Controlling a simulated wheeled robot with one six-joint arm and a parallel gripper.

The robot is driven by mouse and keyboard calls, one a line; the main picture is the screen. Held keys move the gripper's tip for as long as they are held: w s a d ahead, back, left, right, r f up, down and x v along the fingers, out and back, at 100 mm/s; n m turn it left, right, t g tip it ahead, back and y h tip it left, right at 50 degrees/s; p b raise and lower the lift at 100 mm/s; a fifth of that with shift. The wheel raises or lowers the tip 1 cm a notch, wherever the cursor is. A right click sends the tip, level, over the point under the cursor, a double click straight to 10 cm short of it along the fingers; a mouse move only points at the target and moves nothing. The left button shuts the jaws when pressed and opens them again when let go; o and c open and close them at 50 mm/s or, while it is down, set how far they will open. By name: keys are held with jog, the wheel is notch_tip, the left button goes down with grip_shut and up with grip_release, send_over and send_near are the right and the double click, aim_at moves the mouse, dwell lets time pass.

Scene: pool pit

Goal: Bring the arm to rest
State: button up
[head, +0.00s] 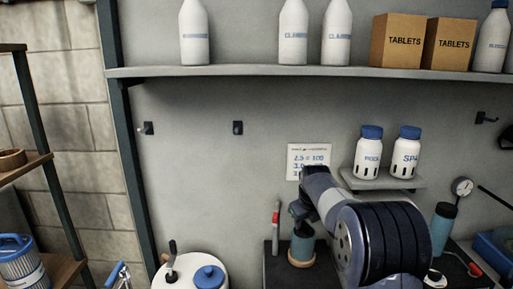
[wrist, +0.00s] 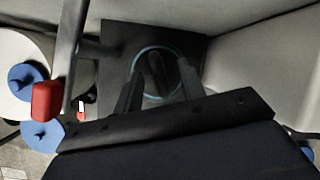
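My arm reaches over the dark bench, and my gripper (head: 301,212) points down at a teal cup (head: 302,246) that stands on a round wooden coaster (head: 301,261). In the wrist view my gripper (wrist: 158,100) has its two dark fingers apart, with the round teal rim of the cup (wrist: 158,48) showing between and beyond them. The fingers seem clear of the cup, but their exact distance from it is hard to judge. My arm hides part of the bench.
A red-and-white marker-like tool (head: 276,226) stands left of the cup. A white drum with a blue cap (head: 208,277) is further left. A small shelf (head: 382,181) with two white bottles is above right. A teal bottle (head: 443,225) and a gauge (head: 462,187) are at right.

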jog(key=shift+s+f, duration=0.1)
jog(key=shift+f, duration=0.05)
jog(key=b+v, duration=0.2)
jog(key=v, duration=0.9)
jog(key=p+x, duration=0.2)
jog(key=x, duration=0.8)
jog(key=shift+f, duration=0.3)
notch_tip(320, 180, up, 16)
jog(key=s+n+p, duration=0.1)
jog(key=p, duration=0.7)
jog(key=shift+f+p, duration=0.2)
jog(key=shift+p, duration=0.1)
jog(key=shift+s+a+r, duration=0.15)
